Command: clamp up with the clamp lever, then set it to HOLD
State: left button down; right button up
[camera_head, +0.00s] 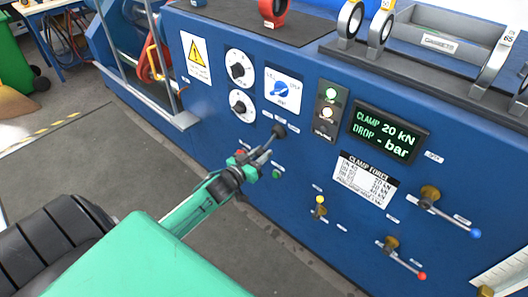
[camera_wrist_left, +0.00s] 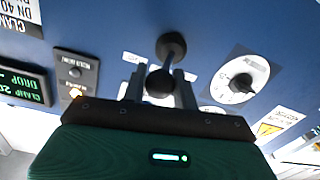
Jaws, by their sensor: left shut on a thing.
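The clamp lever, with its dark round hub (camera_head: 278,130), is on the blue panel. In the left wrist view its hub (camera_wrist_left: 171,45) is dark, and a black ball knob (camera_wrist_left: 160,82) sits between the finger ends. My left gripper (camera_head: 257,160) is shut on this lever, below and left of the hub; the fingers also show in the left wrist view (camera_wrist_left: 160,92). The display (camera_head: 389,133) reads CLAMP 20 kN and DROP - bar. Lever position labels are too small to read. My right gripper is out of view.
Two round dials (camera_head: 240,68) and a blue selector (camera_head: 280,87) are above the lever. A yellow-knobbed lever (camera_head: 320,201), a blue-knobbed lever (camera_head: 453,219) and a red-knobbed lever (camera_head: 405,262) stick out lower right. Open floor (camera_head: 120,150) lies at left.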

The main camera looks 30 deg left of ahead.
pick_arm(q)
jog(key=shift+a+m+h, duration=0.7)
jog(key=shift+h, duration=0.4)
jog(key=shift+a+m+g+h, duration=0.5)
jog(key=shift+a+m+h, duration=0.1)
jog(key=shift+h, duration=0.3)
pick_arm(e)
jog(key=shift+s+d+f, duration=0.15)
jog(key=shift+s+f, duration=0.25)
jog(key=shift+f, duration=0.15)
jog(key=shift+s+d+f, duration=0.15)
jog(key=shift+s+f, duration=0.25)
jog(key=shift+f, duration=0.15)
pick_arm(q)
jog(key=shift+p, duration=0.3)
jog(key=c, duration=1.1)
grip_release()
